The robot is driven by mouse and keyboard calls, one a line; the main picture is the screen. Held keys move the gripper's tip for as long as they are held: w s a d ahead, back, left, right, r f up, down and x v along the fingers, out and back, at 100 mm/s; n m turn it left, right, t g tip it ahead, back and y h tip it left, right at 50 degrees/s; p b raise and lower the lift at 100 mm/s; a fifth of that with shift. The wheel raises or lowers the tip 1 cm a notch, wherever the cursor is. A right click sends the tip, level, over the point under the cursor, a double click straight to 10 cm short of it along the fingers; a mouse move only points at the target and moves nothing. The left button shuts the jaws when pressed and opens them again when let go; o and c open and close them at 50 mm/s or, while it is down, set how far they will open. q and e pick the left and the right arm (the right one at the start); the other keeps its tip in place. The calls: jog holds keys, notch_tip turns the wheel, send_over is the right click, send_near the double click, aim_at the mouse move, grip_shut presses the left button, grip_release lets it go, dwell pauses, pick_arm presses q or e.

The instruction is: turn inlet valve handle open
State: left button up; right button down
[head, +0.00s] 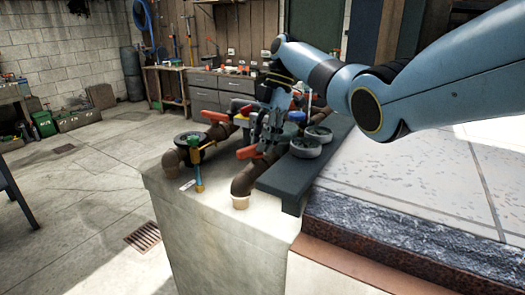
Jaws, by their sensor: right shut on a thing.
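My right arm comes in from the right, and its dark gripper (266,138) points down among the brown pipes on a pale concrete block. The gripper is shut on a red valve handle (249,153), whose end sticks out to the left below the fingers. The fingers hide the rest of this handle and its valve body. Which valve is the inlet valve I cannot tell from any label. My left gripper is not in view.
A brown pipe (248,177) enters the block (215,225) near its front edge. A workbench (166,85) and drawers (220,90) stand behind. The left floor is mostly clear.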

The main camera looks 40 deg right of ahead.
jog(key=shift+w+n+g+h+b, duration=0.15)
jog(key=shift+n+g+b, duration=0.2)
jog(key=shift+n+b, duration=0.5)
jog(key=shift+w+n+g+h+b, duration=0.15)
jog(key=shift+n+g+b, duration=0.2)
jog(key=shift+n+b, duration=0.5)
jog(key=c, duration=1.2)
grip_release()
jog(key=v, duration=0.7)
jog(key=shift+r, duration=0.2)
